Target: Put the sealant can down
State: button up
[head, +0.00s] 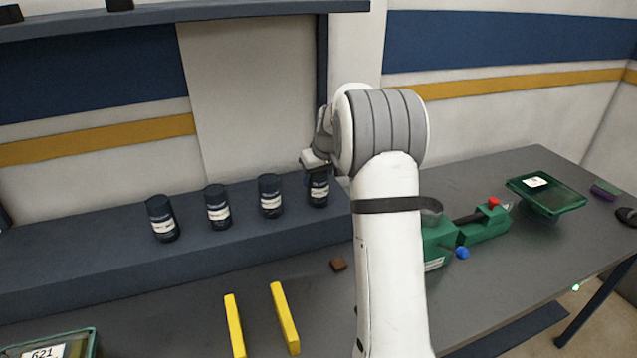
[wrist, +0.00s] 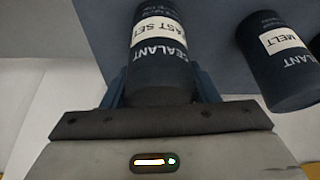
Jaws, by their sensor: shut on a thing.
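In the head view the can (head: 318,190) is at the right end of a row of similar cans, at the raised dark shelf's right end. My gripper (head: 318,170) is at its upper part, partly hidden by my arm. I cannot tell whether the can's base touches the shelf (head: 100,270).
Dark cans (head: 270,196), (head: 217,207) and (head: 161,218) stand to the left on the shelf; a can labelled "MELT" (wrist: 280,60) is close by. Yellow bars (head: 284,318), a brown block (head: 338,265), a green device (head: 485,226) and a green tray (head: 560,200) are on the table.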

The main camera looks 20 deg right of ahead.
notch_tip(320, 180, up, 10)
jog(key=shift+f+b, duration=0.15)
jog(key=shift+b, duration=0.65)
jog(key=shift+r, duration=0.25)
